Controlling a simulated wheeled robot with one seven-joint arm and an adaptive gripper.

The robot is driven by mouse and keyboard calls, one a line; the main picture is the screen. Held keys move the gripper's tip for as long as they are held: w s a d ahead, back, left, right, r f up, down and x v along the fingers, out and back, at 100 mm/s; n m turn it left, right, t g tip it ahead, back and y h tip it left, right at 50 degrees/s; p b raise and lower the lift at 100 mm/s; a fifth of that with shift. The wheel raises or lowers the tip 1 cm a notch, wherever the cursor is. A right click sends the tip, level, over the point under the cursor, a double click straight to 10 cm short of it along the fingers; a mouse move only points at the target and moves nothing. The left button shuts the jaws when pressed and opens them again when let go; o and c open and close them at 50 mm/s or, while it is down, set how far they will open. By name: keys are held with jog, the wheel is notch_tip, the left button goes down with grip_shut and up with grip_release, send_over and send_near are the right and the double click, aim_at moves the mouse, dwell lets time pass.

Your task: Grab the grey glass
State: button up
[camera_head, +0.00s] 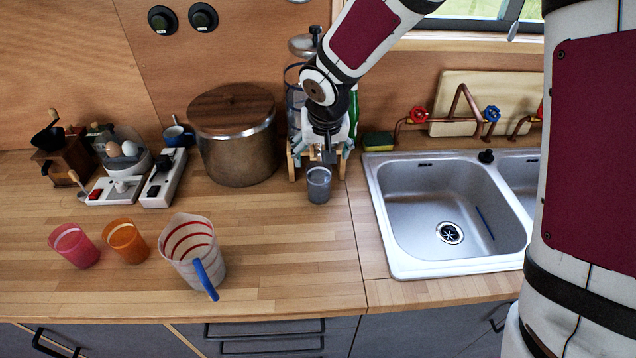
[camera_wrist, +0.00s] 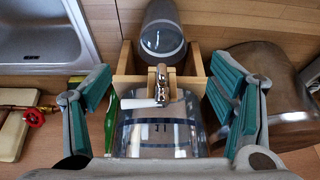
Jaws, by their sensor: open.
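The grey glass (camera_head: 319,186) stands on the wooden counter, left of the sink and in front of a small wooden stand. In the wrist view the grey glass (camera_wrist: 162,42) is at the top middle, beyond the fingertips. My gripper (camera_head: 328,150) hangs above and just behind the glass, close to the dispenser on the stand. In the wrist view my gripper (camera_wrist: 160,95) is wide open, with a teal-padded finger on each side and nothing held. I cannot tell from the head view whether a finger touches the glass.
A glass dispenser with a metal tap (camera_wrist: 160,85) fills the space between my fingers on the wooden stand (camera_wrist: 125,72). A large pot (camera_head: 238,145) stands left, the sink (camera_head: 440,205) right. A measuring jug (camera_head: 195,255) and pink and orange cups stand at front left.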

aim_at(319, 170)
jog(key=shift+p+x, duration=0.45)
jog(key=shift+x, duration=4.2)
jog(key=shift+a, duration=0.1)
grip_shut()
